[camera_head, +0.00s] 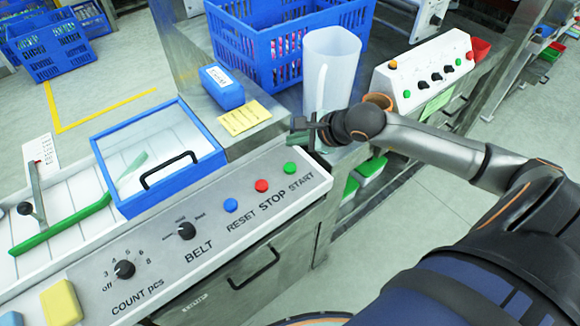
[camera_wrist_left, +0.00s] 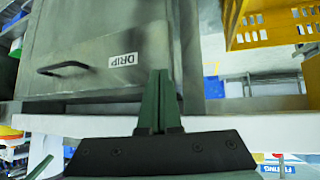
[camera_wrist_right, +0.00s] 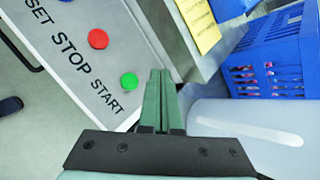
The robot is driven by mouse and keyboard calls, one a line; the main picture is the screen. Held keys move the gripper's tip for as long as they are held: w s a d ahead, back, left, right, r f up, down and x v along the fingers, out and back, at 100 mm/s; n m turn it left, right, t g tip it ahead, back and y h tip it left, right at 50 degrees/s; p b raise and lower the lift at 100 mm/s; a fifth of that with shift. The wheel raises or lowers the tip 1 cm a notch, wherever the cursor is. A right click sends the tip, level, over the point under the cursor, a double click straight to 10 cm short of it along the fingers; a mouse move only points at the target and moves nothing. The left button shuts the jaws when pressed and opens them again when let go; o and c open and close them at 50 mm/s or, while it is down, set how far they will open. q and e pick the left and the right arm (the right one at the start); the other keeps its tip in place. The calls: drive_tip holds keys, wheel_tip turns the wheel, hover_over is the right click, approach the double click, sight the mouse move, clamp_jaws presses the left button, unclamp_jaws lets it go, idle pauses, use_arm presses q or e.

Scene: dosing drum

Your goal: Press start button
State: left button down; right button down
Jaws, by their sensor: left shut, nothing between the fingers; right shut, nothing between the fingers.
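The green start button (camera_head: 291,168) sits at the right end of the control panel (camera_head: 216,238), above the word START. It also shows in the right wrist view (camera_wrist_right: 129,81). My right gripper (camera_head: 300,139) is shut and empty, above and just behind the button; in the right wrist view its fingertips (camera_wrist_right: 158,76) appear to the right of the button. I cannot tell the exact gap. My left gripper shows only in the left wrist view (camera_wrist_left: 160,73); it is shut and empty in front of a grey cabinet labelled DRIP (camera_wrist_left: 115,65).
The red stop button (camera_head: 262,186) and blue reset button (camera_head: 231,205) sit left of the start button. A blue crate (camera_head: 255,45), small blue box (camera_head: 222,87) and yellow note (camera_head: 244,117) are behind the panel.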

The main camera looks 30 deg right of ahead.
drive_tip(key=b, duration=0.4)
hover_over(294, 169)
wheel_tip(294, 169, down, 6)
drive_tip(key=shift+r, duration=0.2)
drive_tip(key=shift+d+f+b, duration=0.1)
drive_tip(key=shift+f+b, duration=0.2)
drive_tip(key=shift+f, duration=0.2)
idle(1.1)
drive_tip(key=shift+f+b, duration=0.4)
drive_tip(key=shift+b, duration=0.25)
